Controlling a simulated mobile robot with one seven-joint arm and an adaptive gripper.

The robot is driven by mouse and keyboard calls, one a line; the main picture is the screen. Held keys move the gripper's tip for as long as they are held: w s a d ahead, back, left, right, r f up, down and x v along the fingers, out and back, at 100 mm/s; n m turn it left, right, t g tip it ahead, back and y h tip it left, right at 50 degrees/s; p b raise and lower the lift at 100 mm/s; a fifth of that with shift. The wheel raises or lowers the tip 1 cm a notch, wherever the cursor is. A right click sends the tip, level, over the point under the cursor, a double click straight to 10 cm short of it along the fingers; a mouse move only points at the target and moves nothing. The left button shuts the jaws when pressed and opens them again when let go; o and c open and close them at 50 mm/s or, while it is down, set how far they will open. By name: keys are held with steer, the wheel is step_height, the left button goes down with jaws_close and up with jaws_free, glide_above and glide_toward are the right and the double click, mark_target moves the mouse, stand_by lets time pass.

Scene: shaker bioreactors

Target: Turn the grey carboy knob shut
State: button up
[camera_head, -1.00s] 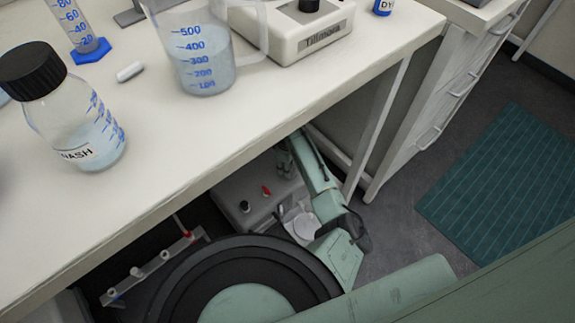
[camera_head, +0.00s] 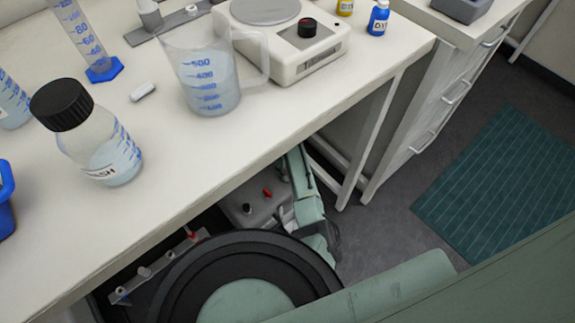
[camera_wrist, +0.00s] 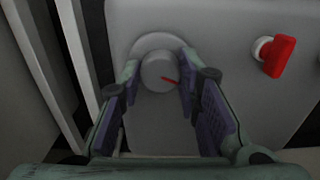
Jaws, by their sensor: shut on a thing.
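The grey knob (camera_wrist: 157,74), round with a red pointer mark, sits on a round collar on a grey wall in the wrist view. My gripper (camera_wrist: 159,66) has one finger on each side of the knob and is shut on it. The red mark points to the lower right. A red tap handle (camera_wrist: 277,56) stands on the same wall to the right of the knob. In the head view a grey container (camera_head: 236,196) with a black knob and a red one is under the bench; I cannot make out the grey knob there.
The white bench (camera_head: 190,170) overhangs the container. On it stand a WASH bottle (camera_head: 108,158), a beaker (camera_head: 207,80) and a balance-like device (camera_head: 300,55). A rail with small fittings (camera_head: 155,268) lies left of my base. A green mat (camera_head: 510,185) lies on the open floor at right.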

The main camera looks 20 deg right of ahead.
steer(key=m+p, duration=0.2)
steer(key=m, duration=0.1)
steer(key=shift+a+r+m, duration=0.1)
steer(key=shift+a+m, duration=0.1)
steer(key=shift+m, duration=0.1)
steer(key=m+p, duration=0.1)
steer(key=m, duration=0.2)
steer(key=shift+m, duration=0.3)
steer(key=m+p, duration=0.1)
steer(key=m, duration=0.5)
steer(key=shift+d, duration=0.1)
steer(key=shift+m, duration=0.3)
steer(key=o, duration=1.1)
steer(key=shift+o, duration=0.2)
steer(key=shift+d, duration=0.1)
step_height(320, 180, up, 12)
